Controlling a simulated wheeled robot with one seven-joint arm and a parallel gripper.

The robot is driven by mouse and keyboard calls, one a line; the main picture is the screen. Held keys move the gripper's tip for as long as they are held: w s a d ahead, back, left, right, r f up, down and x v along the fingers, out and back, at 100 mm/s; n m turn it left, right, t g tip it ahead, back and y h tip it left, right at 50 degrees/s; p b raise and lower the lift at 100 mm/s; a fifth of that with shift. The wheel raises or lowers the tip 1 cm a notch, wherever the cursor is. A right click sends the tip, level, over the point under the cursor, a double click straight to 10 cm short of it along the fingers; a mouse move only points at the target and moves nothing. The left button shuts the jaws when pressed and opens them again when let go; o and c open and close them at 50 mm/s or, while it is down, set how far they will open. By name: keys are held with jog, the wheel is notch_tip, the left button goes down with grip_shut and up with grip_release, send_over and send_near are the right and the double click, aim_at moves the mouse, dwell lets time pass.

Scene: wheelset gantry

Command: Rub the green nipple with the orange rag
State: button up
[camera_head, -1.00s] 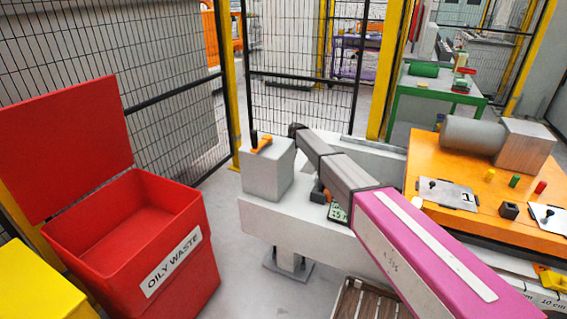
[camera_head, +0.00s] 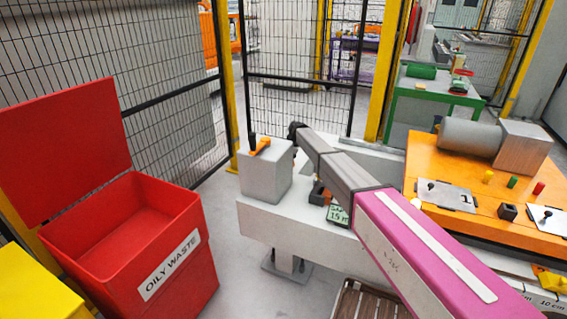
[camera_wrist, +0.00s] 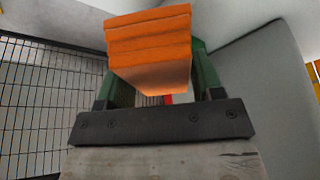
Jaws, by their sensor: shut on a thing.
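In the wrist view the orange rag (camera_wrist: 150,48) shows as a thick folded block. My gripper (camera_wrist: 156,80) is shut on it, with a green finger on each side; the rag hides the fingertips. In the head view my arm reaches away toward the fence, and my gripper cannot be made out beyond the wrist. A small green peg, which looks like the green nipple (camera_head: 512,182), stands on the orange table at the right between a yellow peg (camera_head: 487,177) and a red peg (camera_head: 538,188). It is far from the end of my arm.
A red oily waste bin (camera_head: 120,240) is open at the left. Mesh fence (camera_head: 300,80) stands behind. A grey cylinder (camera_head: 470,136) lies on the orange table (camera_head: 440,160).

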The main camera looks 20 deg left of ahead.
jog(key=shift+s+r, duration=0.1)
jog(key=shift+r, duration=2.7)
jog(key=shift+r, duration=0.1)
jog(key=shift+r, duration=1.45)
